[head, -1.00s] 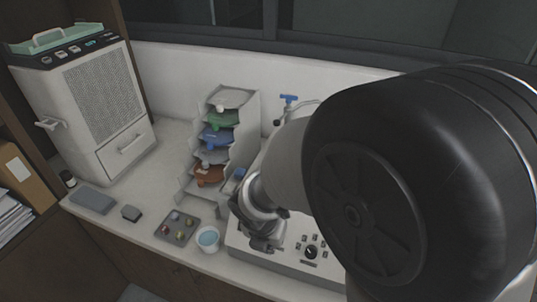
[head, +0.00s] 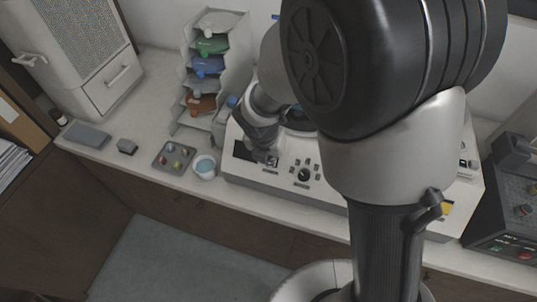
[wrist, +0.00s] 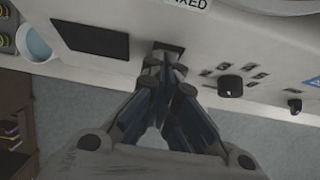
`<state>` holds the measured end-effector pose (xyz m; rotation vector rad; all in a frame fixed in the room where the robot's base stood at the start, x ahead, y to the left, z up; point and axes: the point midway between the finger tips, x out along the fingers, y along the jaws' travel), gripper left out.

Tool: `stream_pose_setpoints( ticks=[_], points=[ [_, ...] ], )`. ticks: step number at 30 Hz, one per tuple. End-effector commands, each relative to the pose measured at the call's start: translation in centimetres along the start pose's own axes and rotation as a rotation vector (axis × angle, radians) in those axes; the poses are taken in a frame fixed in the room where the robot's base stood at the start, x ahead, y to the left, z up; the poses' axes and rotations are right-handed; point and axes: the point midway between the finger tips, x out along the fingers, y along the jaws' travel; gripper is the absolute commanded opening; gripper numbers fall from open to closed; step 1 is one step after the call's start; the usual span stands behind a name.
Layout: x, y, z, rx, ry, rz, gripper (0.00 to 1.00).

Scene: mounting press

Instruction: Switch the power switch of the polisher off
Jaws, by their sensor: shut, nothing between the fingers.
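The polisher (head: 255,181) is a wide light-grey machine on the bench, partly hidden behind my arm. Its front panel has a dark screen (wrist: 92,40), a black knob (wrist: 230,86) and small buttons around the knob; the knob also shows in the head view (head: 304,175). Between screen and knob in the wrist view is a small dark rectangular switch (wrist: 172,47), partly covered by my fingertips. My gripper (wrist: 166,68) is shut and empty, its tips right at the switch's lower edge. I cannot tell whether they touch it or which way the switch is set.
A white cup (head: 204,167) and a tray of small samples (head: 174,157) stand left of the polisher. A rack with coloured discs (head: 183,105) stands behind them. A dark machine (head: 508,200) is at the far right. The bench's front edge is close.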

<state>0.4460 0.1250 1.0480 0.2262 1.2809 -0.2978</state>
Motion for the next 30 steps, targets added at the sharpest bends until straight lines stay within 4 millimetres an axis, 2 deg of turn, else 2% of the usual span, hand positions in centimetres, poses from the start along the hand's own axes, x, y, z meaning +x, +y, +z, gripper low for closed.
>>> stream_pose_setpoints(
  ticks=[6, 18, 30],
  points=[
    [0.0, 0.0, -0.1, -0.001, 0.001, -0.001, 0.0],
    [-1.5, 0.0, 0.3, -0.001, 0.001, -0.001, 0.0],
    [-1.6, 0.1, 0.3, -0.001, 0.001, -0.001, 0.0]
  ],
)
